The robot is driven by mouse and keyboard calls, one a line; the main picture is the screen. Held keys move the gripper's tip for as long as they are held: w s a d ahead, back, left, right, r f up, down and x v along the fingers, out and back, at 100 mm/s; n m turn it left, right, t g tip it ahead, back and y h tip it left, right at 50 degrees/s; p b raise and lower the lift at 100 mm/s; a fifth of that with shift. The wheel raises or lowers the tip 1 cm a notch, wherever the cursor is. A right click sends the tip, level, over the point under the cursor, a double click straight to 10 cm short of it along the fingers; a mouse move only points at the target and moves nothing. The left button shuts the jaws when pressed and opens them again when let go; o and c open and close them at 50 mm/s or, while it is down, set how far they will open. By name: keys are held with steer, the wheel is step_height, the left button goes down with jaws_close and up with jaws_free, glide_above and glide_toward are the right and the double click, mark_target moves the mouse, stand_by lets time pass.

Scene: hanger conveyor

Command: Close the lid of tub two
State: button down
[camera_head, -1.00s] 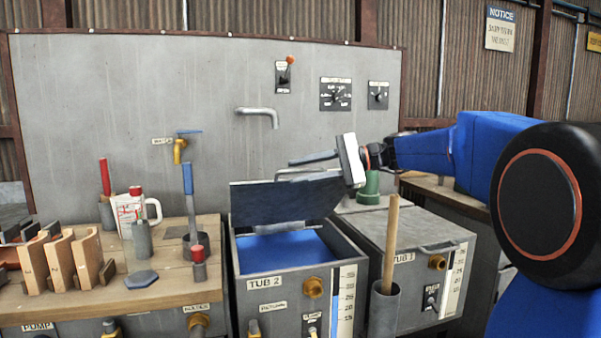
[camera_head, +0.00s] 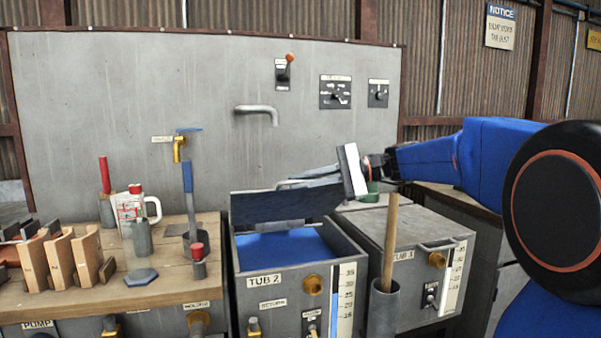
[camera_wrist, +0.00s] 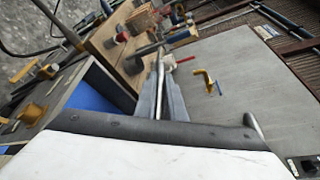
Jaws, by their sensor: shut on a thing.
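Tub two (camera_head: 263,282) is a grey metal tub with blue liquid (camera_head: 285,246) inside. Its dark lid (camera_head: 285,207) stands steeply raised over the tub's back part, leaving the front of the opening uncovered. My gripper (camera_head: 300,180) comes in from the right, behind the lid's upper edge. Its grey fingers are closed at the lid's handle, which they mostly hide. In the wrist view, the gripper fingers (camera_wrist: 165,97) reach out past the dark edge of the white palm, with the blue liquid (camera_wrist: 100,92) to their left.
Tub three (camera_head: 400,240) stands closed on the right. A wooden stick (camera_head: 391,235) rises from a grey cylinder between the tubs. A wooden bench (camera_head: 110,305) on the left carries a jug (camera_head: 132,212) and wooden blocks. A spout (camera_head: 258,111) juts from the back panel.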

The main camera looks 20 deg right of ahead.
steer(key=shift+s+f, duration=0.3)
steer(key=shift+f, duration=0.1)
steer(key=c, duration=1.8)
jaws_free()
steer(key=shift+c, duration=0.2)
steer(key=shift+r, duration=0.1)
step_height(320, 180, up, 10)
steer(key=shift+f, duration=0.1)
